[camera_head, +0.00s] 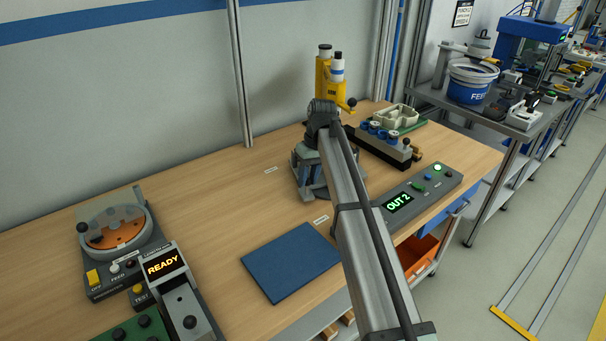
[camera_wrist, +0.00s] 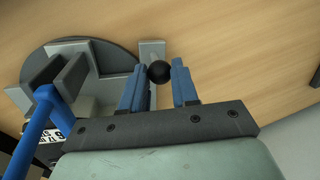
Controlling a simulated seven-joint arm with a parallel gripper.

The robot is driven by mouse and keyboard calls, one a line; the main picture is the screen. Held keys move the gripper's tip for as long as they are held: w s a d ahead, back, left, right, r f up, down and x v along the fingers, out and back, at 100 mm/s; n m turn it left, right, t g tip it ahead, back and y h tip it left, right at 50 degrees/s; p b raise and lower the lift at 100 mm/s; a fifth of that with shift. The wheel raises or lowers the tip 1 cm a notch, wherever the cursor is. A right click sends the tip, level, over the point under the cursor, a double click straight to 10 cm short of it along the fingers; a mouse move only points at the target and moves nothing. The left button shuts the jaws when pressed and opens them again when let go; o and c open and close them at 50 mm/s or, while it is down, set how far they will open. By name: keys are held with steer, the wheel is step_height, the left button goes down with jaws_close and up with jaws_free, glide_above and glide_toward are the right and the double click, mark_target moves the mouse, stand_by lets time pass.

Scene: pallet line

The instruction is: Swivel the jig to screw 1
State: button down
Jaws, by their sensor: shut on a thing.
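The jig (camera_wrist: 32,70) shows in the wrist view as a dark round plate with grey blocks on it. A blue lever (camera_wrist: 38,125) rises at its left side. A black ball knob (camera_wrist: 159,72) sits at the jig's right edge, beside a light grey block. My gripper (camera_wrist: 160,66) has its blue fingers on either side of this knob and is shut on it. In the head view the jig area is largely hidden behind my arm and hand. A screw marked 1 cannot be made out.
A yellow device (camera_head: 325,80) stands behind my arm. A rack with blue-topped parts (camera_head: 378,150) and a control box reading OUT 2 (camera_head: 420,195) are to the right. A blue mat (camera_head: 290,262) lies in front. A unit reading READY (camera_head: 165,264) is at left. Wood between is clear.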

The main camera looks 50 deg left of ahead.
steer(key=shift+w+d+n, duration=0.3)
steer(key=shift+d+n, duration=0.2)
steer(key=shift+d, duration=0.05)
steer(key=shift+w+d+n, duration=0.25)
steer(key=shift+d+n, duration=0.25)
steer(key=shift+w+d+n+h, duration=0.4)
steer(key=shift+w+d+n, duration=0.25)
steer(key=shift+d+n, duration=0.35)
steer(key=shift+w+d, duration=0.1)
steer(key=shift+w, duration=0.05)
steer(key=c, duration=0.9)
jaws_free()
steer(key=shift+o, duration=0.2)
steer(key=shift+r, duration=0.15)
step_height(320, 180, up, 13)
steer(key=w, duration=0.2)
steer(key=shift+w+a+r, duration=0.15)
steer(key=shift+w+a, duration=0.1)
steer(key=shift+a, duration=0.05)
